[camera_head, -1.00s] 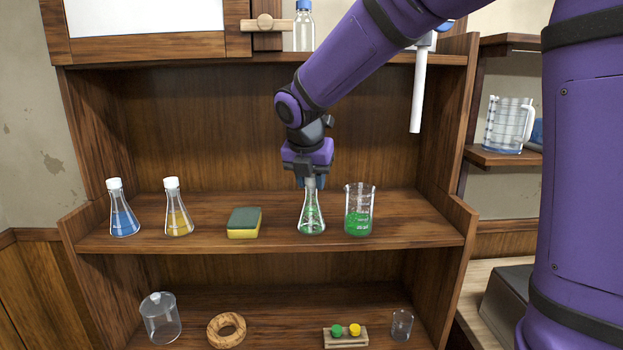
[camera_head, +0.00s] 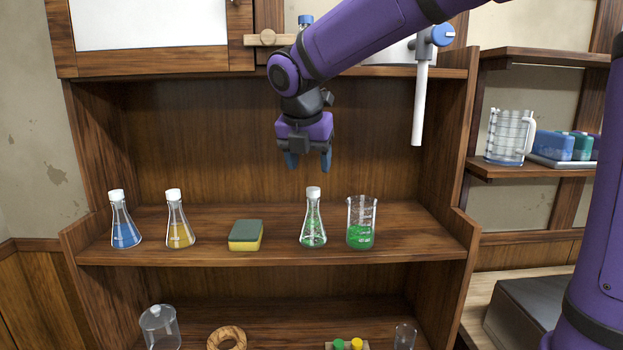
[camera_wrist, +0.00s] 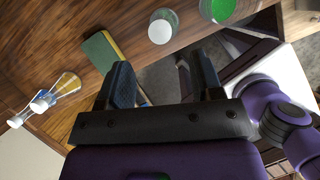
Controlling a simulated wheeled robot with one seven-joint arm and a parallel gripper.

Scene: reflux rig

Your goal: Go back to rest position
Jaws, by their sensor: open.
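My gripper (camera_head: 308,163) is open and empty, pointing down above the middle shelf. Below it stands a white-capped conical flask with green contents (camera_head: 313,222), upright on the shelf and apart from the fingers. In the wrist view my gripper (camera_wrist: 160,84) has its two blue fingers spread, with nothing between them. The green flask's white cap (camera_wrist: 162,27) shows beyond the fingers there. A beaker with green contents (camera_head: 361,224) stands just right of the flask.
A sponge (camera_head: 246,235), a yellow flask (camera_head: 179,221) and a blue flask (camera_head: 124,222) stand left on the shelf (camera_head: 270,246). A cork ring (camera_head: 227,339) lies below. A white rod (camera_head: 419,105) hangs at upper right. The upper cabinet overhangs behind my arm.

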